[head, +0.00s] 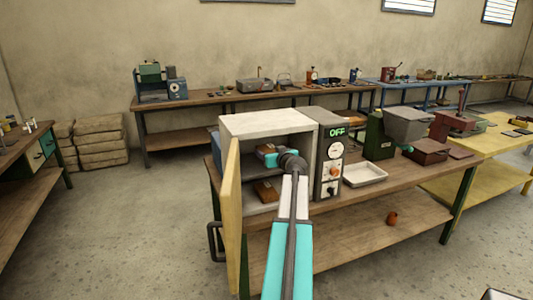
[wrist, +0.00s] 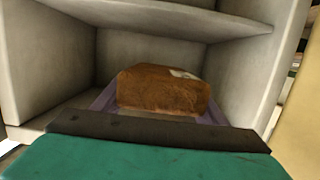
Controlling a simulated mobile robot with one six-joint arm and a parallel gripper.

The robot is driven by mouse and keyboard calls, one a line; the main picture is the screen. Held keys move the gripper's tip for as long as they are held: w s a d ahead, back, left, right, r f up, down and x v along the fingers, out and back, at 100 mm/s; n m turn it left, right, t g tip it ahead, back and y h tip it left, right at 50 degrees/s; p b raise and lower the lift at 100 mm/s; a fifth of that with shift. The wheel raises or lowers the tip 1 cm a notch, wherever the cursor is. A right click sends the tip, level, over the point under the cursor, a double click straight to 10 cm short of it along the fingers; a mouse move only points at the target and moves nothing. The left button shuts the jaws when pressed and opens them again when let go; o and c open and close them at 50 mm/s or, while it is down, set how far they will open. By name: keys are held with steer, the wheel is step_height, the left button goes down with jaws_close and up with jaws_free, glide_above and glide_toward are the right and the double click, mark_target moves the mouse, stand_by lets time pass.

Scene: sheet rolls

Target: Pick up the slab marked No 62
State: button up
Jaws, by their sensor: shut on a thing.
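A brown, rough slab (wrist: 163,92) with a pale label on its top sits between the two fingers of my gripper (wrist: 160,100) in the wrist view. The label is too small to read. In the head view my gripper (head: 270,153) reaches into the upper part of a pale, open-fronted oven (head: 270,123), and a bit of brown shows at its fingers. My gripper is shut on this slab. Another brown slab (head: 265,191) lies lower in the oven, below my gripper. No number can be read on it either.
The oven's yellow door (head: 233,215) stands open at the left. A control panel (head: 331,160) reading OFF is on its right side. A white tray (head: 364,174) and a green hopper machine (head: 380,135) stand farther right on the bench. Pale walls and a shelf edge (wrist: 170,15) surround the slab closely.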

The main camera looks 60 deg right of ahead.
steer(key=f+b+v, duration=0.2)
steer(key=b+v, duration=0.1)
steer(key=v, duration=1)
steer(key=shift+s+f+b, duration=0.15)
steer(key=shift+s+b, duration=0.1)
steer(key=shift+b, duration=0.1)
steer(key=shift+a, duration=0.1)
